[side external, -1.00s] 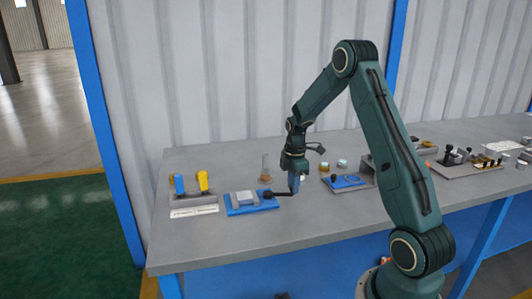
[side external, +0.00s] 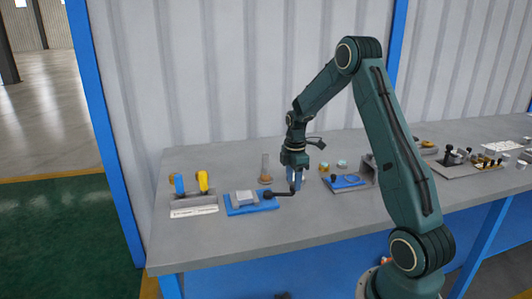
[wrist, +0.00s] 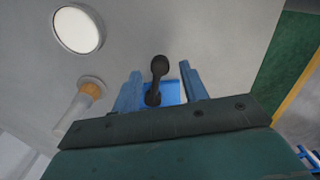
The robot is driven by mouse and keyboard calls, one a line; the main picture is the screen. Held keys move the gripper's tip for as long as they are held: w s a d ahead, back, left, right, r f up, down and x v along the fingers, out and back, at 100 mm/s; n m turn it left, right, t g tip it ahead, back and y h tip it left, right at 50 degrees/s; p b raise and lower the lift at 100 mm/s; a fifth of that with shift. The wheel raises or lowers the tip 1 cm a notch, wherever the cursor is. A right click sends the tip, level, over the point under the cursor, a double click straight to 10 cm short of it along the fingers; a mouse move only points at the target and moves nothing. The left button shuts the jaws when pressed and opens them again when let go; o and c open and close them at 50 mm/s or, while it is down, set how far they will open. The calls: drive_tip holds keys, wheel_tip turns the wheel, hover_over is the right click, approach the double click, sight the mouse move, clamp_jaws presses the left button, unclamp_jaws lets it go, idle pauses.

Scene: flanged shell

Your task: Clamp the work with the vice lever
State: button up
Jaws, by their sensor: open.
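The vice (side external: 250,208) has a blue base with a grey block on top and sits on the bench left of my gripper. Its black lever (side external: 281,194) reaches right from the vice to my gripper (side external: 297,184). The gripper points down with its blue fingers apart at the lever's outer end. In the wrist view the dark lever (wrist: 159,72) appears between the two spread fingers of my gripper (wrist: 161,88), with space on both sides. Part of the blue vice base (wrist: 173,92) shows behind it. I cannot tell whether a finger touches the lever.
A rack with blue and yellow handles (side external: 192,190) stands left of the vice. A small clear vessel (side external: 266,168) stands behind it. A blue fixture (side external: 347,182) is to the right. The bench front (side external: 250,240) is clear.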

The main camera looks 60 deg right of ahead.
sight(292, 187)
wheel_tip(292, 187, up, 12)
idle(0.6)
drive_tip(key=shift+r, duration=0.1)
drive_tip(key=s+a+r+m+t, duration=0.1)
drive_tip(key=s+a+r+m, duration=0.15)
drive_tip(key=a+r, duration=0.45)
drive_tip(key=s+a+r+m+t, duration=0.1)
drive_tip(key=s+a+r+m, duration=0.15)
drive_tip(key=a, duration=0.75)
drive_tip(key=s+a+f+m+t, duration=0.1)
drive_tip(key=s+a+m+t, duration=0.2)
drive_tip(key=s+a, duration=0.8)
drive_tip(key=s+m, duration=0.2)
drive_tip(key=s, duration=0.1)
drive_tip(key=shift+s+a+t, duration=0.15)
drive_tip(key=shift+a+t, duration=0.15)
drive_tip(key=shift+a, duration=0.05)
